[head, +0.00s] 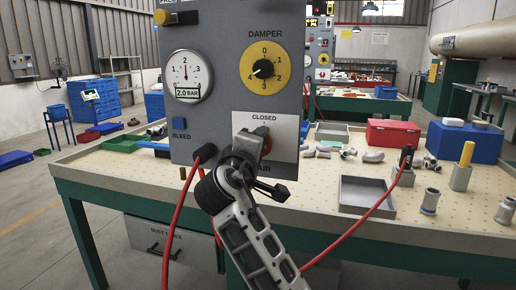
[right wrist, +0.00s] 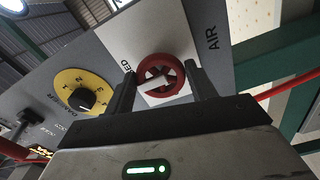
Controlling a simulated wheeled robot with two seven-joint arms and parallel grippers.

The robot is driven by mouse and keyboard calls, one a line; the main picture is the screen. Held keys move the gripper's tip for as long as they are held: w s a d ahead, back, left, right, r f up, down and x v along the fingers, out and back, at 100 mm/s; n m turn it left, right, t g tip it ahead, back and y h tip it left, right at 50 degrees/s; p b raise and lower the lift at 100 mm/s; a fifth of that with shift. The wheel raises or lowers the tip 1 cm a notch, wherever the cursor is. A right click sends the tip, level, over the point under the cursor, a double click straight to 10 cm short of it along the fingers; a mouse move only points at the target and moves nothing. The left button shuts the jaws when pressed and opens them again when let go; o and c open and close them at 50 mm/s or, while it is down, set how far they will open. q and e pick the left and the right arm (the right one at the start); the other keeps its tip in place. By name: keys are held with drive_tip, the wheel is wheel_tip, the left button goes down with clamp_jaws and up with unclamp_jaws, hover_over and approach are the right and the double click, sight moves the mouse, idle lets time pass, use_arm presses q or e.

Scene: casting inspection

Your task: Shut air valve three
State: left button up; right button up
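In the head view the red knob (head: 267,146) is partly hidden by my right gripper (head: 257,163), below the word CLOSED. In the right wrist view my right gripper (right wrist: 160,86) is open, with one finger on each side of the knob and small gaps showing. I cannot tell whether either finger touches it. No valve number is readable. My left gripper is out of view.
Red hoses (head: 175,235) hang below. Behind is a workbench (head: 330,225) with a grey tray (head: 362,194), a red box (head: 393,133) and metal castings.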

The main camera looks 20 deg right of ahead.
drive_tip(key=o, duration=0.4)
drive_tip(key=shift+c, duration=0.2)
drive_tip(key=v, duration=1.6)
drive_tip(key=shift+b, duration=0.45)
